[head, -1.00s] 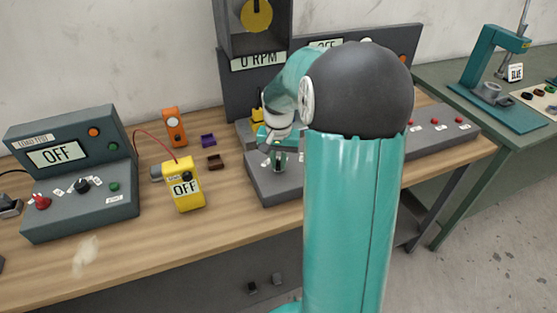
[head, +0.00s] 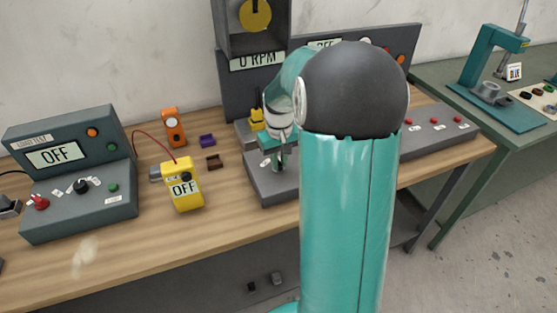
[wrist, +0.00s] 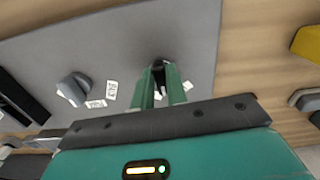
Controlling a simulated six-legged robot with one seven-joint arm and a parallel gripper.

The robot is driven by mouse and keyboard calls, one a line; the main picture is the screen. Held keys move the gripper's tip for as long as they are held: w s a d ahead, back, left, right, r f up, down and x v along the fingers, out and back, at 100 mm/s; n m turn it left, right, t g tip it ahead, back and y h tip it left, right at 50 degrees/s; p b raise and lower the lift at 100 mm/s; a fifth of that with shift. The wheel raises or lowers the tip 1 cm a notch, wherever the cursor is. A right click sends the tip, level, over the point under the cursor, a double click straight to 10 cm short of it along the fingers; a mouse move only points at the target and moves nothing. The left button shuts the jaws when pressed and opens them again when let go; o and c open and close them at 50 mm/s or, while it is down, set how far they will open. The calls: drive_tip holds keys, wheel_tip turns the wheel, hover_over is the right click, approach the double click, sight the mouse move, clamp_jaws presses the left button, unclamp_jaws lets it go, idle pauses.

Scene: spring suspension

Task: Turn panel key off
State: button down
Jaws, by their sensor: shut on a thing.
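The panel (head: 268,188) is a dark grey sloped console in the middle of the bench, partly hidden behind my arm in the head view. In the wrist view its grey face (wrist: 190,45) fills much of the picture. My gripper (wrist: 160,80) points at this face, its green fingers closed on a small dark piece, likely the key (wrist: 158,66). The fingers cover most of it, so its angle cannot be told. In the head view my gripper (head: 278,160) is low over the panel. A grey knob (wrist: 73,88) with small white labels sits to the left in the wrist view.
A yellow meter reading OFF (head: 183,187) and a grey console reading OFF (head: 75,185) stand left. An orange device (head: 173,127) and small purple (head: 207,140) and brown (head: 214,162) trays lie behind. The 0 RPM display (head: 257,60) stands at the back.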

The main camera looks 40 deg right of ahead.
sight(280, 163)
drive_tip(key=n, duration=0.5)
drive_tip(key=shift+d, duration=0.2)
drive_tip(key=shift+r+n, duration=0.1)
drive_tip(key=shift+n, duration=0.2)
drive_tip(key=c, duration=1.4)
unclamp_jaws()
wheel_tip(280, 163, up, 14)
